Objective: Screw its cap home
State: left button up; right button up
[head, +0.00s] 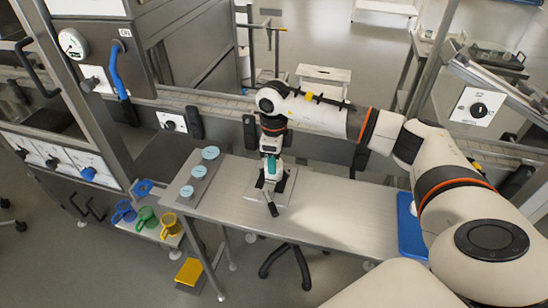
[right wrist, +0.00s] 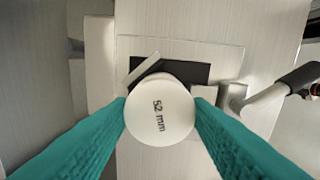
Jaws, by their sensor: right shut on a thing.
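My right gripper (head: 270,172) reaches down over a metal plate (head: 290,180) on the steel table (head: 345,208). In the right wrist view its teal fingers (right wrist: 161,112) are shut on both sides of a round white cap (right wrist: 158,118) marked "52 mm". The cap hides whatever lies straight under it, so I cannot tell how it sits there. A dark part (right wrist: 188,72) and a clamp with a dark-gripped lever (right wrist: 262,100) show around it. My left gripper is not in view.
Light-blue round discs (head: 210,153) lie on a grey strip at the table's left end. Blue, green (head: 145,217) and yellow jugs stand lower left. A blue tray (head: 411,238) lies at the table's right end. The table between is clear.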

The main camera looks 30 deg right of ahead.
jog(key=m, duration=0.3)
jog(key=shift+m+p, duration=0.3)
jog(key=shift+m, duration=0.7)
jog(key=c, duration=0.4)
jog(key=o, duration=1.2)
jog(key=n+b, duration=0.2)
jog(key=n, duration=0.1)
jog(key=shift+f+n, duration=0.15)
jog(key=shift+n, duration=1.25)
